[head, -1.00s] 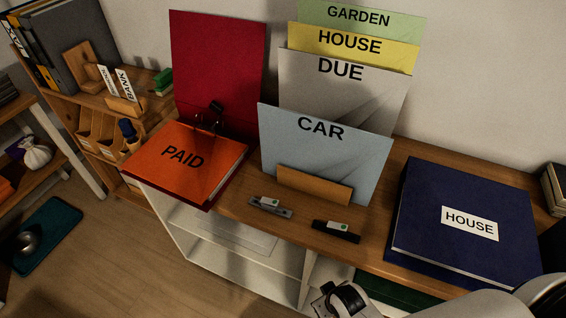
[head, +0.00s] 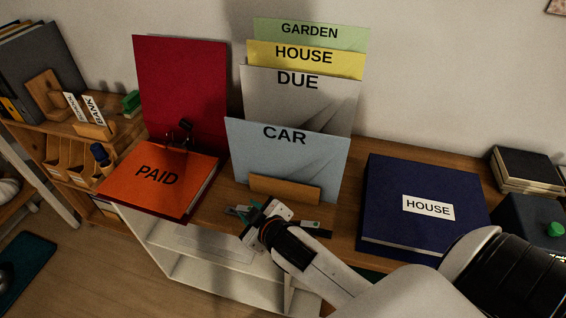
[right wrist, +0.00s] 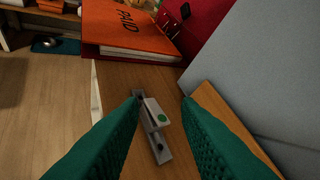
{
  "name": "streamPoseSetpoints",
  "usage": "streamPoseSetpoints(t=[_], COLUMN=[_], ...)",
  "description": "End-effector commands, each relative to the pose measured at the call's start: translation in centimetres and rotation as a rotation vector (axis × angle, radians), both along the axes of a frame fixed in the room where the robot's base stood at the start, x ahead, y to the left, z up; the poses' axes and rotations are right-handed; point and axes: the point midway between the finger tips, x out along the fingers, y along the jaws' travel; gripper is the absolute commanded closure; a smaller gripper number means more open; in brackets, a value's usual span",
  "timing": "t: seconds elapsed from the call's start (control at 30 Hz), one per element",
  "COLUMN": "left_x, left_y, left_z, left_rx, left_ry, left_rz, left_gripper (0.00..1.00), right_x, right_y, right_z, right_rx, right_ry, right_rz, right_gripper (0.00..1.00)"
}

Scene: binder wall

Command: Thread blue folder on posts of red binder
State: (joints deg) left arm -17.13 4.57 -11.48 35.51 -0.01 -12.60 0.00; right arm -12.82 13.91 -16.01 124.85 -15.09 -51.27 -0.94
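The blue folder (head: 287,160), labelled CAR, stands upright in a wooden holder (head: 285,190), in front of the grey, yellow and green folders. The red binder (head: 185,85) lies open to its left, cover upright. An orange PAID folder (head: 158,178) lies in it, with dark posts (head: 181,134) at its back edge. My right gripper (head: 236,211) is open, its teal fingers just in front of the holder. My left gripper is out of view.
A black bar (head: 318,229) lies right of my right gripper, partly hidden by it. A dark blue HOUSE binder (head: 420,200) lies closed to the right. A side shelf (head: 60,130) with small holders stands at the left. The wooden top's front edge is close to my gripper.

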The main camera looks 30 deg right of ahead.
Motion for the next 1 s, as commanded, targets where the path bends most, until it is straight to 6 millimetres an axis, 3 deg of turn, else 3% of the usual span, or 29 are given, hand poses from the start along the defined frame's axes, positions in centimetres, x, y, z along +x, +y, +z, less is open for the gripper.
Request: streamPoseSetpoints(t=[0.1,0.23,0.3,0.43,0.5,0.6,0.7,0.77,0.83,0.97,1.0], left_x=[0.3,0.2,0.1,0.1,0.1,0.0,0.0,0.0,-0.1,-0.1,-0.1], left_y=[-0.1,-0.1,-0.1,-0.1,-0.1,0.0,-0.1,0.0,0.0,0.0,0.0], left_z=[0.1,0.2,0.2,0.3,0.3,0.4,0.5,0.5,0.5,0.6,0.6], left_rx=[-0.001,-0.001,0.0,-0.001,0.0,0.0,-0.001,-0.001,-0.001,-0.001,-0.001], left_ry=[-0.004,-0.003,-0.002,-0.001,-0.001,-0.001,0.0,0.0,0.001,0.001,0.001], left_rz=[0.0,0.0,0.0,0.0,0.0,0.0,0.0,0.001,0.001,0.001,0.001], left_gripper=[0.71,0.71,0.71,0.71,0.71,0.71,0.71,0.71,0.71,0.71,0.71], right_x=[4.5,8.2,8.9,7.9,6.8,5.4,4.8,5.0,5.7,7.4,7.7], right_y=[1.7,5.3,8.0,13.1,15.2,17.0,16.5,15.0,12.1,4.0,1.1], right_z=[5.7,14.3,18.9,24.7,26.0,26.0,24.5,23.2,22.0,21.4,21.7], right_rx=[-0.095,-0.257,-0.37,-0.606,-0.748,-0.965,-1.194,-1.329,-1.482,-1.697,1.693], right_ry=[-0.259,-0.634,-0.85,-1.201,-1.354,-1.51,-1.574,-1.556,-1.476,-1.15,0.993], right_rz=[0.108,0.3,0.435,0.728,0.906,1.189,1.501,1.699,1.935,2.355,-2.404], right_gripper=[0.7,0.7,0.7,0.7,0.7,0.7,0.7,0.7,0.7,0.7,0.7])
